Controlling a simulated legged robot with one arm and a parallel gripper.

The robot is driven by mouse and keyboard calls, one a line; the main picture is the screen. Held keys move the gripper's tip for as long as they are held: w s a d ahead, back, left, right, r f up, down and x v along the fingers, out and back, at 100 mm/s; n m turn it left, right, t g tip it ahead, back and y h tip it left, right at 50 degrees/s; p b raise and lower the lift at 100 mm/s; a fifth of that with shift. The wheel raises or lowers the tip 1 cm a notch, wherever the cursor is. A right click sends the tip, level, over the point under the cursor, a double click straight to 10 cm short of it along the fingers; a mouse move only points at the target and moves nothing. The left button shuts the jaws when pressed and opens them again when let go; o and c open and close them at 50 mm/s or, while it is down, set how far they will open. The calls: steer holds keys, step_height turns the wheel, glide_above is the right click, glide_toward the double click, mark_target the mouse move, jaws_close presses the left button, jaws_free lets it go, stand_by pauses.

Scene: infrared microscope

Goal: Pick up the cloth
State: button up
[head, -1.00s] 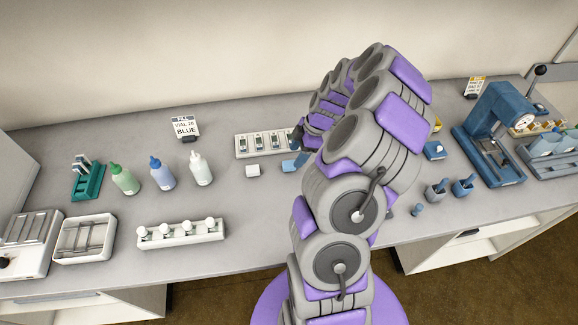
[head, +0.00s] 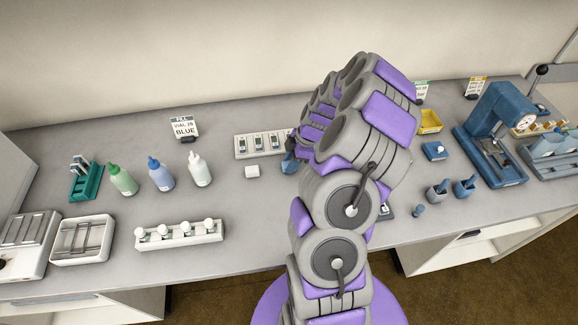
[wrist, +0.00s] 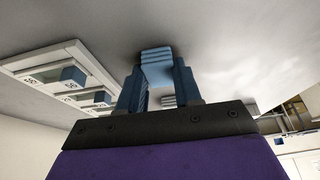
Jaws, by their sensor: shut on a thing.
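The cloth (wrist: 156,66) is a small folded light-blue stack. In the wrist view it sits between the two dark-blue fingers of my gripper (wrist: 157,85), which is shut on it. The cloth cannot be made out there, as my gripper and arm cover that spot. I cannot tell whether the cloth still touches the bench.
Green, blue and white bottles (head: 162,174) stand to the left. A white rack with round knobs (head: 180,235) is at the front. A blue press (head: 494,130), blue cups (head: 465,187) and a yellow tray (head: 430,121) are to the right. The bench in front of my gripper is clear.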

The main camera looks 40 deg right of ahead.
mark_target(285, 165)
steer(key=c, duration=0.4)
steer(key=shift+r, duration=0.1)
steer(key=shift+r, duration=0.8)
step_height(285, 165, up, 2)
steer(key=shift+p, duration=0.45)
steer(key=s+a, duration=0.2)
steer(key=s, duration=0.2)
steer(key=s+a+r+p, duration=0.1)
steer(key=s+a, duration=0.1)
steer(key=s, duration=0.3)
steer(key=s+a, duration=0.3)
steer(key=s, duration=0.2)
steer(key=shift+s+r, duration=0.15)
